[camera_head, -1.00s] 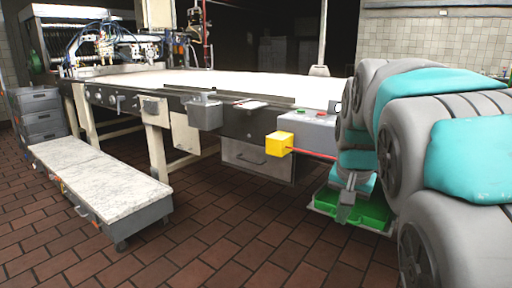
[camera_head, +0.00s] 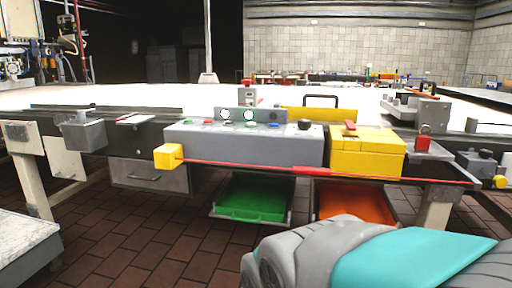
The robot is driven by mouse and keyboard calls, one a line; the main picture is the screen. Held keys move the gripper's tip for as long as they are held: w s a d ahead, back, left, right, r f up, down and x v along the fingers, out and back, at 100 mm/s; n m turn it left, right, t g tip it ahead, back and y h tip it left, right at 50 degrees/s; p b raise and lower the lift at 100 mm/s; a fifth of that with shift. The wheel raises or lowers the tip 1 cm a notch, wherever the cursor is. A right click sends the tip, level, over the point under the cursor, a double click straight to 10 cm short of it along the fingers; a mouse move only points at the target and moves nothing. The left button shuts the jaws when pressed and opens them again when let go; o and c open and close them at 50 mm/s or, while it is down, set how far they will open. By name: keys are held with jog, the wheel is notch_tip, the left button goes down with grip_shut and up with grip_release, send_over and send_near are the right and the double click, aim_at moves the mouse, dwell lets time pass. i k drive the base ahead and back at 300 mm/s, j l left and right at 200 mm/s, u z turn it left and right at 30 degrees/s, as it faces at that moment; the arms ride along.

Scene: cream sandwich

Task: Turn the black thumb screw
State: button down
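A small black knob (camera_head: 304,124) stands at the right end of the top of a long grey control box (camera_head: 245,150). I cannot tell whether it is the black thumb screw; nothing else shows clearly as one at this size. Part of my own grey and teal arm fills the lower right of the view. My gripper is not in view.
A yellow box (camera_head: 367,152) sits right of the control box, and a yellow block (camera_head: 168,157) and red bar (camera_head: 290,168) run along the front. Green (camera_head: 252,198) and orange (camera_head: 352,202) trays are below. A white-topped cart (camera_head: 22,240) stands at lower left; brick floor lies between.

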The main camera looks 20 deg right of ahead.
aim_at(485, 155)
jog(key=z, duration=2.15)
